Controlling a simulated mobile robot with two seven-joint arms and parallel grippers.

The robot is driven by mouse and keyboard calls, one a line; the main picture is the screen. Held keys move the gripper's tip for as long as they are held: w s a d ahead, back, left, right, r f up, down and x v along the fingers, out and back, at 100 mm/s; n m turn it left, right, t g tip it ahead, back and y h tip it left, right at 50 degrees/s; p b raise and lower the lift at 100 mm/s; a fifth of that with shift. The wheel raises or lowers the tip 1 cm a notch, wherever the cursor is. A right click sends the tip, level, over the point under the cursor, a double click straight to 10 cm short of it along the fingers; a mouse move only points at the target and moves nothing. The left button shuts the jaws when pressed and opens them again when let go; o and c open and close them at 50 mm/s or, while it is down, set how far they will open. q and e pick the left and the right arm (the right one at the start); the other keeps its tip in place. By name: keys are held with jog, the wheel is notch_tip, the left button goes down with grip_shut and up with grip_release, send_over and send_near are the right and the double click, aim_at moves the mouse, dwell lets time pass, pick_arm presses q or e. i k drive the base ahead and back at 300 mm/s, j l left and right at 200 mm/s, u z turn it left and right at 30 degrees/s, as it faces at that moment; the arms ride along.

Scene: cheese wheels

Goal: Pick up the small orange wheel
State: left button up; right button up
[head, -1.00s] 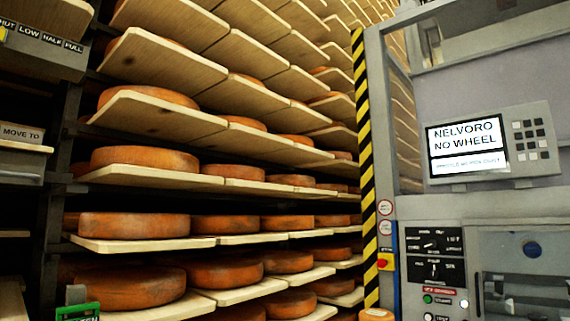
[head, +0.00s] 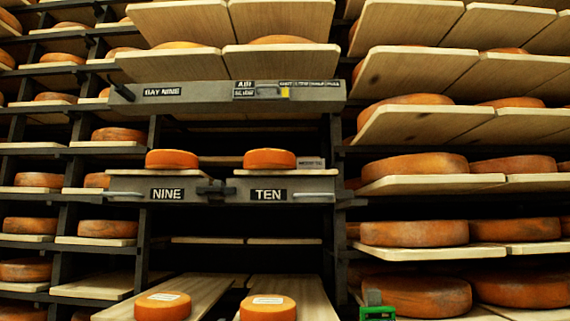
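Several small orange wheels show in the head view. One small wheel (head: 172,159) sits on the drawer-like unit marked NINE, and another (head: 269,159) sits on the one marked TEN. Below, a small wheel with a white label on top (head: 163,306) rests on the left pale board, and a similar labelled wheel (head: 267,308) rests on the right board. Both are partly cut off by the bottom edge. Which one the task means, I cannot tell. Neither of my grippers is in view.
A grey beam marked BAY NINE (head: 200,94) crosses above the small wheels. Racks with larger wheels (head: 414,233) on boards stand at both sides. A green object with a grey top (head: 377,311) is at the bottom right.

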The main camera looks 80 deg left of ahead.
aim_at(259, 159)
jog(key=u, duration=2.75)
jog(key=i+j+z, duration=0.15)
jog(key=z, duration=0.3)
jog(key=i+j+z, duration=0.1)
jog(key=z, duration=0.35)
jog(key=j, duration=0.1)
